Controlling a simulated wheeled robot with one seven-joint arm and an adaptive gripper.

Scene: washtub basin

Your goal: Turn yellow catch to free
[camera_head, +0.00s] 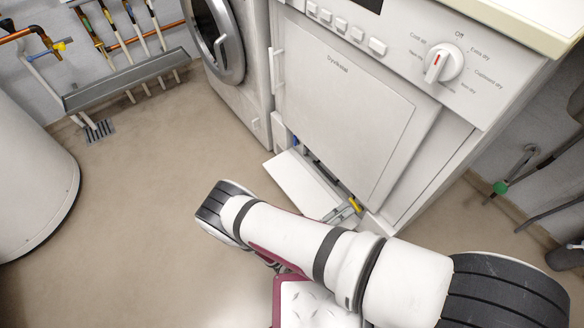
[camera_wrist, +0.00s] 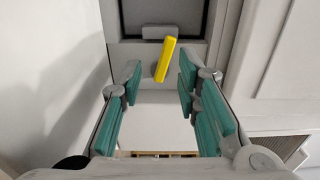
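The yellow catch (camera_wrist: 166,60) is a small bar in the upper middle of the wrist view, tilted slightly with its top to the right. It sits on a grey panel beyond my fingertips. In the head view the yellow catch (camera_head: 355,204) shows at the foot of the dryer, in the low opening on the right. My gripper (camera_wrist: 158,85) is open, with teal pads on both sides and nothing between them. The catch lies ahead of the gap between the fingers, apart from them as far as I can see. In the head view my arm hides part of the area in front.
The dryer (camera_head: 350,110) stands above the opening. A white flap (camera_head: 302,186) is folded down in front of it. A washing machine (camera_head: 228,62) stands to the left, and a white tank (camera_head: 30,180) at far left. The floor (camera_head: 130,220) between is clear.

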